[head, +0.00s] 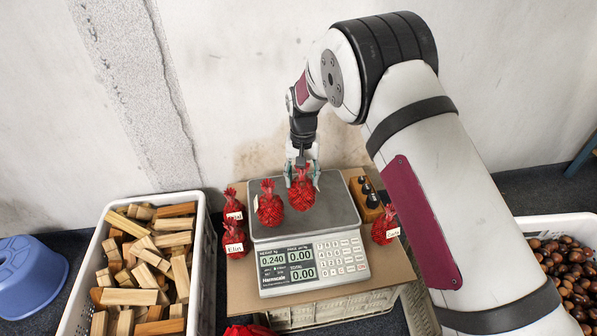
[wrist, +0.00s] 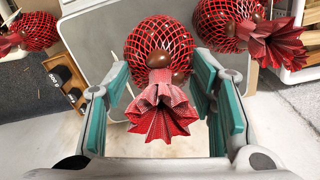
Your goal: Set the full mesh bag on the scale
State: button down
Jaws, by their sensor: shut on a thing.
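A red mesh bag (head: 301,195) of chestnuts is held at its gathered neck by my gripper (head: 302,165). It is over the plate of the scale (head: 335,212); whether its bottom touches the plate I cannot tell. In the wrist view the held bag (wrist: 160,48) lies between the teal finger pads of my gripper (wrist: 162,98), its frilled top toward the camera. A second red mesh bag (head: 270,207) stands on the plate just left of the held one. The scale's display (head: 287,262) reads 0.240 for weight.
Labelled red bags (head: 235,240) stand left of the scale; another bag (head: 385,226) stands right, near a wooden block with dark weights (head: 369,198). A crate of wood pieces (head: 70,290) is at left, a crate of chestnuts (head: 540,222) at right. A wall is behind.

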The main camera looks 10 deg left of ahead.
jog(key=w+a+b, duration=0.2)
jog(key=w+a, duration=0.1)
jog(key=w, duration=0.6)
jog(key=shift+f+b, duration=0.4)
jog(key=shift+w, duration=0.1)
jog(key=shift+f+b, duration=0.9)
jog(key=shift+f, duration=0.95)
jog(key=c, duration=0.7)
grip_release()
notch_tip(320, 180, up, 12)
jog(key=p, duration=0.4)
